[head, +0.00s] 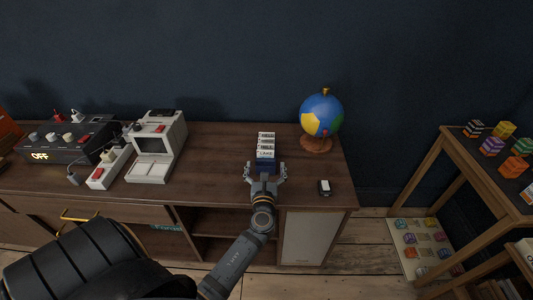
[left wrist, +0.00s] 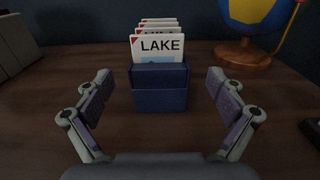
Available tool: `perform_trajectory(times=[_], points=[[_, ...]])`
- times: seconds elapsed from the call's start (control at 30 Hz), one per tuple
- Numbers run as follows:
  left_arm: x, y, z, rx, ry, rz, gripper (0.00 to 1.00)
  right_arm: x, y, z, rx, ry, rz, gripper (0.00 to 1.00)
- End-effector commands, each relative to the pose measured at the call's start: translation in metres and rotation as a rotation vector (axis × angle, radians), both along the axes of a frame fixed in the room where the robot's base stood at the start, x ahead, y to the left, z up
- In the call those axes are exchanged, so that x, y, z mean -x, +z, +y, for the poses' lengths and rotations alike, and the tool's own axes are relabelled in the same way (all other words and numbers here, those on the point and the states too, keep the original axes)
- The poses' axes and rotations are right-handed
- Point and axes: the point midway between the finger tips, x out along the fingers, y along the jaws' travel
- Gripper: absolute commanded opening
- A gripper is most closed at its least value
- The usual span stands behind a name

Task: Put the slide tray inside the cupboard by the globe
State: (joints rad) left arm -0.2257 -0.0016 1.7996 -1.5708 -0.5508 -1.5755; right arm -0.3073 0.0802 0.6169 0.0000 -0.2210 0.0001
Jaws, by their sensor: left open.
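The slide tray is a small blue box (left wrist: 160,87) holding several upright white cards, the front one reading LAKE; it stands on the wooden cabinet top, also seen in the head view (head: 265,153). The globe (head: 321,116) is blue and yellow on a brown stand, to the right of the tray. My left gripper (head: 265,172) is open, its fingers on either side of and just in front of the tray, apart from it in the left wrist view (left wrist: 160,95). The cupboard below the globe has a pale door panel (head: 304,238) that looks closed. My right gripper is not in view.
A grey slide viewer (head: 154,147), a power strip (head: 109,167) and a dark control box reading OFF (head: 62,146) stand to the left. A small black-and-white item (head: 324,187) lies near the right front edge. Open shelves (head: 215,221) are left of the pale panel.

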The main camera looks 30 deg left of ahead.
Motion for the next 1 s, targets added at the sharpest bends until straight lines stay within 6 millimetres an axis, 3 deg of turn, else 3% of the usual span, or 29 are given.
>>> perform_trajectory(times=[0.13,0.33,0.6,0.87,1.0], points=[[-0.016,0.001,0.01,-0.001,0.0,0.0,0.94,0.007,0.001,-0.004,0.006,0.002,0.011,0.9],[-0.023,0.001,0.014,0.001,0.001,-0.001,0.94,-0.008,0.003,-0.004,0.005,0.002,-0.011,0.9],[-0.058,0.003,0.036,0.001,0.0,0.0,0.94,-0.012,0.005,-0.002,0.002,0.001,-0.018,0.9],[-0.062,0.003,0.039,0.003,0.0,0.001,0.94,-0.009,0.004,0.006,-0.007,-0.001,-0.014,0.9],[-0.062,0.003,0.039,0.003,0.0,0.001,0.77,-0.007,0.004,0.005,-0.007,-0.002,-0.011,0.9]])
